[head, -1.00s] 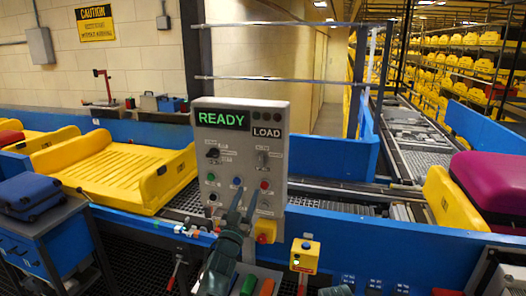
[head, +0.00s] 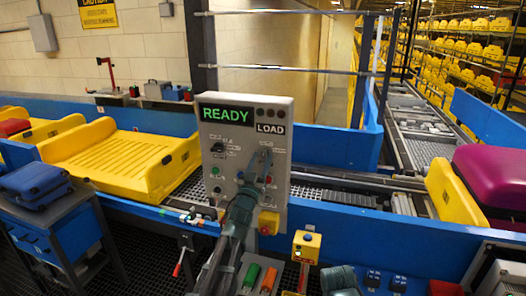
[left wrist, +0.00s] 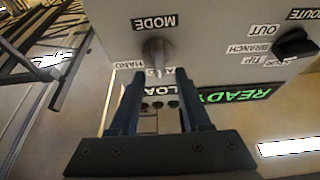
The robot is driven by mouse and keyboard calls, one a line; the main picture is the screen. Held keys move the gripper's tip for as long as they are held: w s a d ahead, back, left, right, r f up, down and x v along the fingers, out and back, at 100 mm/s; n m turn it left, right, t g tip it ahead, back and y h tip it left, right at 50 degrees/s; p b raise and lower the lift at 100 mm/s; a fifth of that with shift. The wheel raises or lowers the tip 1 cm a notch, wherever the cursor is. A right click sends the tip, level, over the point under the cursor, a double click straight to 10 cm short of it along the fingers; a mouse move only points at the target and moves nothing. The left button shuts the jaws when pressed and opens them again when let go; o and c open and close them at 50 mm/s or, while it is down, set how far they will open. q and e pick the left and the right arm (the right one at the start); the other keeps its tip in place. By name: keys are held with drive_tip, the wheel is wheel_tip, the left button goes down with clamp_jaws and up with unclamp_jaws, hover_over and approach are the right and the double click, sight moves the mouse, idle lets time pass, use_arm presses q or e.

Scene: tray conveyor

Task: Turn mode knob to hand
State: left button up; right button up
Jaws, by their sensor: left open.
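The mode knob (left wrist: 155,52) is a grey lever knob under the MODE label, upside down in the left wrist view. Its handle runs up and down in that picture, toward a partly hidden label; the HAND label (left wrist: 128,65) is at its left. My left gripper (left wrist: 158,77) is open, its two fingers on either side of the knob's line. Whether they touch it I cannot tell.
A black route knob (left wrist: 296,44) is beside the mode knob. Buttons and a yellow-red switch (head: 268,222) are lower on the panel. The READY display (head: 227,115) is lit green. A yellow tray (head: 120,160) is left, a magenta suitcase (head: 490,180) right.

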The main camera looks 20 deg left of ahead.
use_arm(q)
drive_tip(key=shift+x, duration=1.1)
drive_tip(key=shift+c, duration=0.3)
drive_tip(key=shift+s, duration=0.15)
clamp_jaws()
